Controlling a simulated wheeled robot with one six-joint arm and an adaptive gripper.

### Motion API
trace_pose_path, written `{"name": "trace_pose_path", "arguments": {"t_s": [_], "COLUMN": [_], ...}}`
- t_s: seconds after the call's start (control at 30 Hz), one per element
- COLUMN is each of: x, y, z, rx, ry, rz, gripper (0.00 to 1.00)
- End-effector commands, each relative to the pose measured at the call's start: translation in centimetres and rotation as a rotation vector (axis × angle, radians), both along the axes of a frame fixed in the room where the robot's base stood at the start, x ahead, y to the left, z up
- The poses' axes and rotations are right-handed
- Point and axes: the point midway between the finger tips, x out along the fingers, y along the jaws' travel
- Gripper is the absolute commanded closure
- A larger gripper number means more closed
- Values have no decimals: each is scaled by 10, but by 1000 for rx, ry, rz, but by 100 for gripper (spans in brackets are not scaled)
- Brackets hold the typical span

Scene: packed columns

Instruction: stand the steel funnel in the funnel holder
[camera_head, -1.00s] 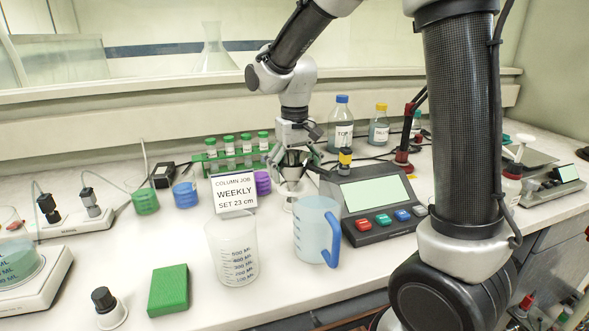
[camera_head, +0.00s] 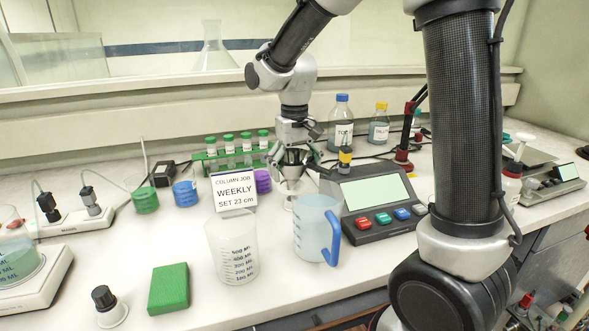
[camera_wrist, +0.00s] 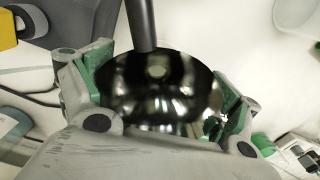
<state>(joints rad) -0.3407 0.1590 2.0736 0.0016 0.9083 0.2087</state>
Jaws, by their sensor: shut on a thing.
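The steel funnel (camera_wrist: 160,90) is a shiny dark bowl with a small round hole in its middle, filling the centre of the wrist view. My gripper (camera_wrist: 165,100) has its green-padded fingers on opposite sides of the bowl and is shut on it. In the head view my gripper (camera_head: 293,158) points down behind the blue-handled jug. A dark rod (camera_wrist: 141,22) crosses the bowl's upper edge in the wrist view. A pale, clear shape (camera_head: 290,203) lies below the gripper; I cannot tell whether it is the funnel holder. The funnel's stem is hidden.
A blue-handled jug (camera_head: 315,228) and a clear beaker (camera_head: 232,250) stand in front. A sign card (camera_head: 234,192) and a purple ring stack (camera_head: 263,182) are left of the gripper. A grey keypad device (camera_head: 375,204) is close on the right. A green block (camera_head: 168,288) lies at front left.

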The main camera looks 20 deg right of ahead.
Motion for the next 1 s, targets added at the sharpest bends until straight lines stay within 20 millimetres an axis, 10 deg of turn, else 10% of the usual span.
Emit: {"name": "trace_pose_path", "arguments": {"t_s": [1.0], "x": [0], "y": [0], "z": [-21], "rx": [0], "ry": [1], "rz": [0], "gripper": [52]}}
